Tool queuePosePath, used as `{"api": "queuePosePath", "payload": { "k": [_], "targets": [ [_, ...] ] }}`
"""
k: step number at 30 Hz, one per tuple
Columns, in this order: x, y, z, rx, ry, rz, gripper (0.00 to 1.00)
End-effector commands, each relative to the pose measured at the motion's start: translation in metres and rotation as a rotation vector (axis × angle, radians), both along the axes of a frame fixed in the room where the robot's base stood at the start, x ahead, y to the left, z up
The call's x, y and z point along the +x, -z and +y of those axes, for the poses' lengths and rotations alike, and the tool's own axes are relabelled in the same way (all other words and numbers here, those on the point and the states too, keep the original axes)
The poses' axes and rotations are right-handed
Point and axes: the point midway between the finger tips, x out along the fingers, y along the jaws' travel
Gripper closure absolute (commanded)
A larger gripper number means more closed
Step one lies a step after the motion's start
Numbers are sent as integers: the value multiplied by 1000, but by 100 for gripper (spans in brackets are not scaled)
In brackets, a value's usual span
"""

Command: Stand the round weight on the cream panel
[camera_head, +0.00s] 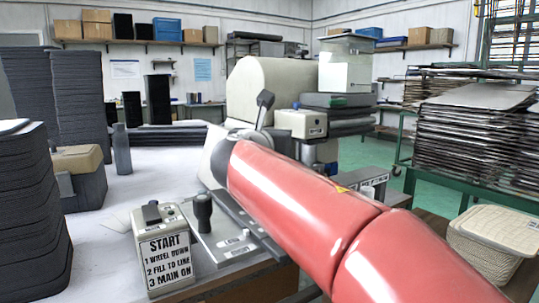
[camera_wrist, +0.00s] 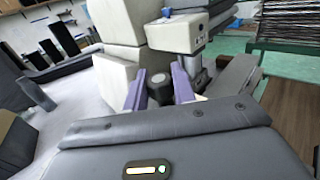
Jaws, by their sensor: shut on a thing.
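In the wrist view, the two purple fingers of my gripper (camera_wrist: 160,88) are closed on a dark, round-topped thing (camera_wrist: 158,76), which I take for the round weight. Its lower part is hidden, and I cannot tell whether it touches anything below. A large cream machine (camera_wrist: 118,68) rises just behind and left of it. I cannot make out a separate cream panel for certain.
A control box marked START (camera_head: 160,255) and a grey plate with a dark knob (camera_head: 203,208) stand at the front. Black stacks (camera_head: 30,215) and a grey bottle (camera_head: 121,150) are at left. The white tabletop left of centre is partly clear.

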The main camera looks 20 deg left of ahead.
Motion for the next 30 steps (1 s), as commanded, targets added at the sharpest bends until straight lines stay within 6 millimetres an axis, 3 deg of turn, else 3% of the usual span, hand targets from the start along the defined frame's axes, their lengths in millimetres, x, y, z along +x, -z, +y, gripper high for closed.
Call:
{"api": "queuePosePath", "payload": {
  "k": [9,20,21,26,30],
  "targets": [
    [-1,36,-1,0,0,-2,100],
    [0,39,-1,2,0,-3,100],
    [0,41,0,1,0,0,72],
    [0,40,0,1,0,0,52],
    [0,40,0,0,0,0,52]
  ]
}}
